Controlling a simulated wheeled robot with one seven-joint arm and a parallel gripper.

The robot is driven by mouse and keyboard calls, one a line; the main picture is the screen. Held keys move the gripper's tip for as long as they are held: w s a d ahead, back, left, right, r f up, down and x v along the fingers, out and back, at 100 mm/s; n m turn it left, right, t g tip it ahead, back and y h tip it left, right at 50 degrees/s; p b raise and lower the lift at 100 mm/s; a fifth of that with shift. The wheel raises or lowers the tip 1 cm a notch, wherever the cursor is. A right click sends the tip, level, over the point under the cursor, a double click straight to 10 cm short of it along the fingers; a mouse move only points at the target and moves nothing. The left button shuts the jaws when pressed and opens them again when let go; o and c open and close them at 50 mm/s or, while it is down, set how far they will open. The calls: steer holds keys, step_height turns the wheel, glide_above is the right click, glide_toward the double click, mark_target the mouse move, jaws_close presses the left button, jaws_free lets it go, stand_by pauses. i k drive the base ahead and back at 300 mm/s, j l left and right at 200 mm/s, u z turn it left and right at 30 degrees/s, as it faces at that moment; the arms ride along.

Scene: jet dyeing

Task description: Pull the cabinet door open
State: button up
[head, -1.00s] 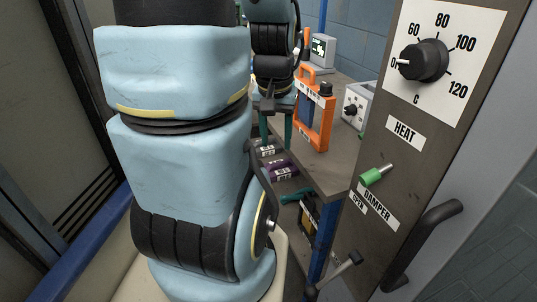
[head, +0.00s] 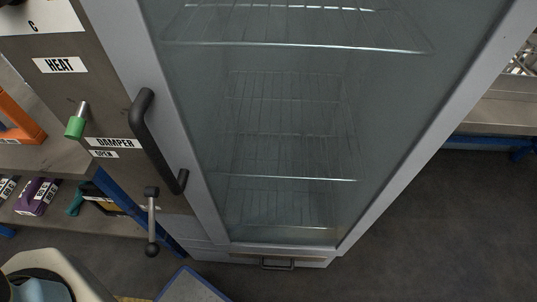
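The cabinet door (head: 215,190) is a grey frame around a large glass pane, and it looks shut. Several wire shelves (head: 290,178) show behind the glass. A dark bar handle (head: 152,140) stands upright and slightly slanted on the left side of the door frame. My gripper is outside the head view, so its place relative to the handle does not show.
A small drawer handle (head: 277,264) sits below the door. Dark floor (head: 430,230) is clear at the right.

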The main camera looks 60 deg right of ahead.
mark_target(125, 29)
steer(key=k+j+z, duration=0.3)
steer(key=j, duration=0.2)
steer(key=k+j+z, duration=0.25)
steer(key=j, duration=0.25)
